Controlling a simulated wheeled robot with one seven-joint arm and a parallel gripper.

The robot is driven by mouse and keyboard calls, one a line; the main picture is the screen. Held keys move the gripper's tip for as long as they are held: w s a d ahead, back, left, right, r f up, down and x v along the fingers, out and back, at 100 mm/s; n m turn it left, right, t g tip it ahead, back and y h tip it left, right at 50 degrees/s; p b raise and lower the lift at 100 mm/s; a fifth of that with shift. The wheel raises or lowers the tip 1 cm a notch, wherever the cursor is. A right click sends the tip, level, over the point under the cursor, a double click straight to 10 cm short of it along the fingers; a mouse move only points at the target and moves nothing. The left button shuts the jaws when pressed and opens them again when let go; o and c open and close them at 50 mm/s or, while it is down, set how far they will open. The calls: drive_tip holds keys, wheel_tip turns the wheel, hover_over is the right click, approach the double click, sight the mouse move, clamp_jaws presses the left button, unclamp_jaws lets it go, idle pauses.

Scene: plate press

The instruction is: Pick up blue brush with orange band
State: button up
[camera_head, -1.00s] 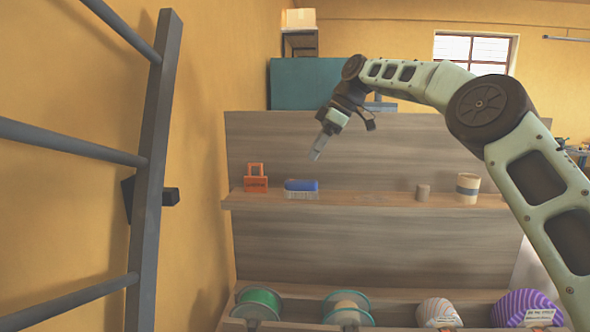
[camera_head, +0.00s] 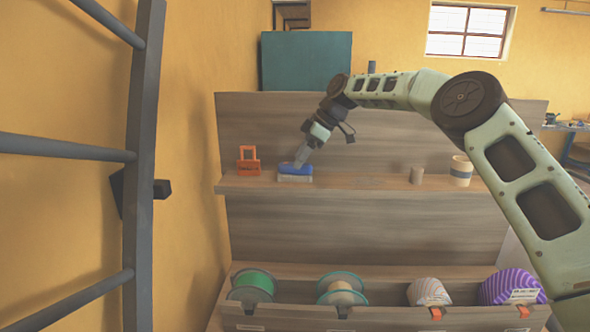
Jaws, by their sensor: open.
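The blue brush (camera_head: 294,173) lies on the upper wooden shelf with its pale bristles facing down. I cannot make out an orange band on it. My gripper (camera_head: 299,163) is open and reaches down from the upper right. Its fingertips are at the top of the brush and overlap its blue body in the view. Whether they touch it or stand on both sides of it cannot be told. The fingers hide a small part of the brush top.
An orange object (camera_head: 248,167) stands close left of the brush. A small brown cylinder (camera_head: 416,176) and a tan roll (camera_head: 461,171) stand farther right on the shelf (camera_head: 350,184). Spools and balls sit in the lower bin. A dark ladder (camera_head: 143,150) is at left.

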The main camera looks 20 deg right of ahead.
sight(292, 169)
drive_tip(key=p+x, duration=0.1)
drive_tip(key=x, duration=0.1)
drive_tip(key=p+x, duration=0.2)
drive_tip(key=shift+w+a+f, duration=0.1)
drive_tip(key=shift+w, duration=0.15)
drive_tip(key=shift+w+a+f, duration=0.1)
drive_tip(key=shift+a+f, duration=0.1)
drive_tip(key=shift+f, duration=0.3)
drive_tip(key=c, duration=1.1)
